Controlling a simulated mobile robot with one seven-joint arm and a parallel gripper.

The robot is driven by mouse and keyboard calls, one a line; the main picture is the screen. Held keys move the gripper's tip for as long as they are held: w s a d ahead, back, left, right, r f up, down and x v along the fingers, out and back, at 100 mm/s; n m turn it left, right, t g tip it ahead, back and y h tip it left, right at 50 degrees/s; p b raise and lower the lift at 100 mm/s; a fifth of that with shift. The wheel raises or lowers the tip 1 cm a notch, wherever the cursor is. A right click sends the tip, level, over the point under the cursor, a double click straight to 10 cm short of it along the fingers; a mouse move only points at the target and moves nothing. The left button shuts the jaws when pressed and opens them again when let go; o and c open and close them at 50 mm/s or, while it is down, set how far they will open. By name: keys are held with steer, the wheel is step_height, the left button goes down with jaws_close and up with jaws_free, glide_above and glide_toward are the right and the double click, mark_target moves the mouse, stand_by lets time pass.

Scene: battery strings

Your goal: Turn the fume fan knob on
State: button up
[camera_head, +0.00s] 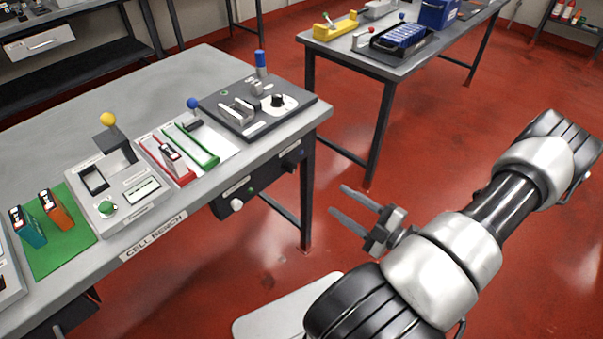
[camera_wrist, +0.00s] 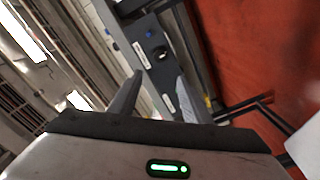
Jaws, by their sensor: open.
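A dark panel (camera_head: 262,186) hangs under the right end of the cell bench. It carries a white round knob (camera_head: 237,204), a dark knob (camera_head: 289,165) and a small blue part (camera_head: 302,154). The wrist view shows a dark panel with a dark knob (camera_wrist: 160,51), a blue part (camera_wrist: 148,34) and pale labels too small to read. I cannot read which control is marked fume fan. My gripper (camera_head: 338,199) is open and empty, right of the bench end and apart from the panel. In the wrist view, its fingers (camera_wrist: 158,76) point toward the panel.
The cell bench (camera_head: 165,230) holds a fixture with a yellow-ball lever (camera_head: 108,119), red and green trays, and a dark device (camera_head: 258,105) with a black dial. Its right leg (camera_head: 306,205) stands near my gripper. A second table (camera_head: 405,66) is behind. Red floor between is clear.

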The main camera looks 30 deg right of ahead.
mark_target(294, 169)
steer(key=x, duration=0.8)
steer(key=b+x, duration=0.1)
steer(key=x, duration=0.8)
steer(key=shift+w+d+f, duration=0.1)
steer(key=shift+w+d, duration=0.1)
steer(key=shift+w, duration=0.05)
steer(key=c, duration=1)
steer(key=shift+c, duration=0.2)
